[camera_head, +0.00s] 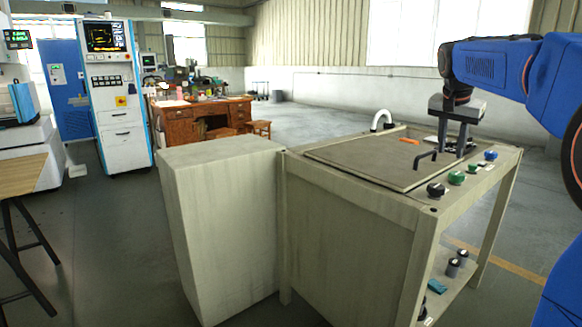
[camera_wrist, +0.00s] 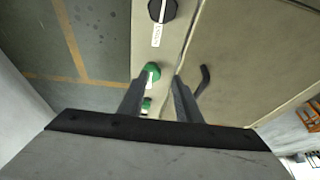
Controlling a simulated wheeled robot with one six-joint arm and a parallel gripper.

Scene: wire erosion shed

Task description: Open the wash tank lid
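The wash tank (camera_head: 355,240) is a beige box-like bench at the centre right of the head view. Its flat lid (camera_head: 365,160) lies down on the top, with a black bent handle (camera_head: 426,157) near the right edge. In the wrist view the lid (camera_wrist: 245,55) is at the right, and the handle (camera_wrist: 203,80) is just right of the right finger. My gripper (camera_head: 452,152) points down over the tank's right part, behind the handle in the picture. Its fingers (camera_wrist: 156,85) are apart with nothing held; the handle is not between them.
A black knob (camera_head: 436,190), green knob (camera_head: 456,178) and blue knob (camera_head: 491,155) stand along the tank's right edge. An orange item (camera_head: 410,141) and a white curved pipe (camera_head: 381,119) are at the back. A beige cabinet (camera_head: 220,230) adjoins the left side.

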